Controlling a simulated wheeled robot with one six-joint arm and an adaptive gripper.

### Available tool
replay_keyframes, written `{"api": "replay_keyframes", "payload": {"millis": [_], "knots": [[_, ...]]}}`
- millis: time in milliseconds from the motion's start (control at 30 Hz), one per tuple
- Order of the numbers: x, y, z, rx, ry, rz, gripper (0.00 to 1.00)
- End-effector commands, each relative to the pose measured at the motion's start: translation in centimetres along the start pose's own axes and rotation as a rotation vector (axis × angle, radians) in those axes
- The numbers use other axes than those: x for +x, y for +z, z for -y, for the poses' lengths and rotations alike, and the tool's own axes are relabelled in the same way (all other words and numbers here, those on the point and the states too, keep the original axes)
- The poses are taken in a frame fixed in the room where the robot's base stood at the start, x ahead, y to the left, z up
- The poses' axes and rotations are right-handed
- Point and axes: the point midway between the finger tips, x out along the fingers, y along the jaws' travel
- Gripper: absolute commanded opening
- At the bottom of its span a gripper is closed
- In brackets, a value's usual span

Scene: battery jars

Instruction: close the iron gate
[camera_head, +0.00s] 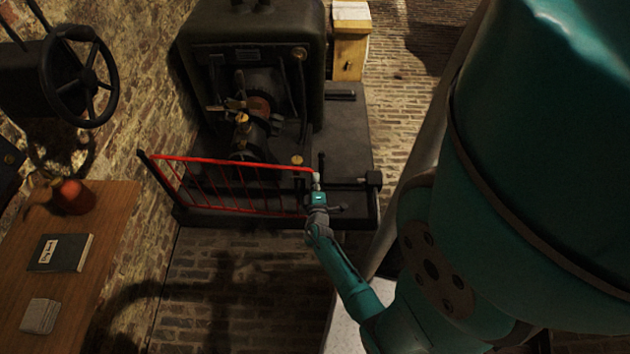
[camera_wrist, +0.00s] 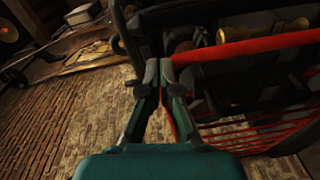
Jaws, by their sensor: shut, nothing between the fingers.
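The iron gate (camera_head: 235,164) is a red barred gate in front of the dark machine. Its left end is at a dark post (camera_head: 152,168), and its top rail runs right to my gripper (camera_head: 317,179). My gripper is shut and empty at the gate's right end, touching it or very close; I cannot tell which. In the wrist view the shut fingertips (camera_wrist: 160,72) are beside the end of the red top rail (camera_wrist: 250,47), with red bars below it to the right. The fingers and forearm hide part of the gate's right end.
The dark machine (camera_head: 330,130) stands behind the gate on a black base. A short black bar with an end block (camera_head: 373,180) is right of the gate's end. A wooden table (camera_head: 110,215) with a book (camera_head: 62,252) is at left. Brick floor (camera_head: 225,275) in front is clear.

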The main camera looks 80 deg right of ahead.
Motion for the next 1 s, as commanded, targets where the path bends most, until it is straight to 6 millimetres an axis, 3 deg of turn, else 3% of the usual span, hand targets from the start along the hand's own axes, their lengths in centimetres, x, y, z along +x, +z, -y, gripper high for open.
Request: {"api": "replay_keyframes", "payload": {"millis": [367, 800, 1000], "knots": [[-0.9, -0.1, 0.0, 0.000, -0.001, -0.002, 0.00], [-9.2, -0.1, 0.1, -0.001, -0.002, -0.004, 0.00], [-11.3, -0.1, 0.0, 0.000, 0.000, -0.003, 0.00]]}}
